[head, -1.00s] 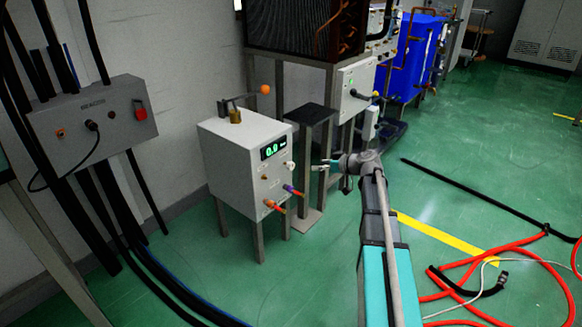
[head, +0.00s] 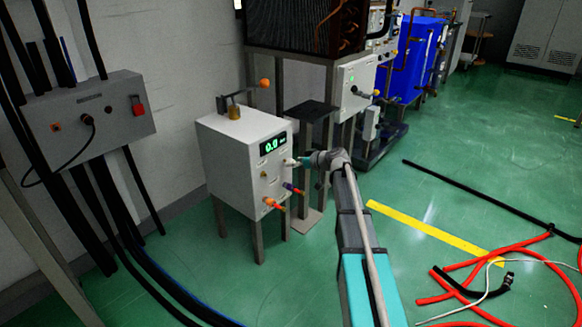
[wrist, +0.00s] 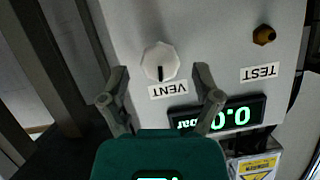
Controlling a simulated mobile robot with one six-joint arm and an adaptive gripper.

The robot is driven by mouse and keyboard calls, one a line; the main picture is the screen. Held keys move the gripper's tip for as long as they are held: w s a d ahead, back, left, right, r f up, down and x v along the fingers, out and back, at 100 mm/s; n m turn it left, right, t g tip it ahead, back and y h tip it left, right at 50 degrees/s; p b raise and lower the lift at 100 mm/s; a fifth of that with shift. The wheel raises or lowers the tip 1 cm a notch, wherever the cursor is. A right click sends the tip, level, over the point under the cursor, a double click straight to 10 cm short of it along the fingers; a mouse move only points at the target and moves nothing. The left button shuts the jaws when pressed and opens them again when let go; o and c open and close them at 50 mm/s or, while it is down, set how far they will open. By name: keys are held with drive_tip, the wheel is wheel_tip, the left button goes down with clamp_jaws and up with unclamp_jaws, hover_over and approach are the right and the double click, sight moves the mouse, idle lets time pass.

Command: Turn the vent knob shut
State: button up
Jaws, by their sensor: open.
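The vent knob (wrist: 160,62) is a round white knob with a dark pointer line, on the front panel of a light grey box (head: 222,165). The wrist view shows it upside down, with a VENT label (wrist: 169,90) beside it. The pointer line lies toward that label. My gripper (wrist: 160,80) is open, its two fingers on either side of the knob and label in the picture. The knob shows beyond the fingertips, and I cannot tell the remaining gap. In the head view my gripper (head: 299,162) is at the box's front, hiding most of the knob.
Red hoses (head: 470,265) lie on the floor at right.

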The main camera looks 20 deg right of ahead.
drive_tip(key=shift+x, duration=1)
clamp_jaws()
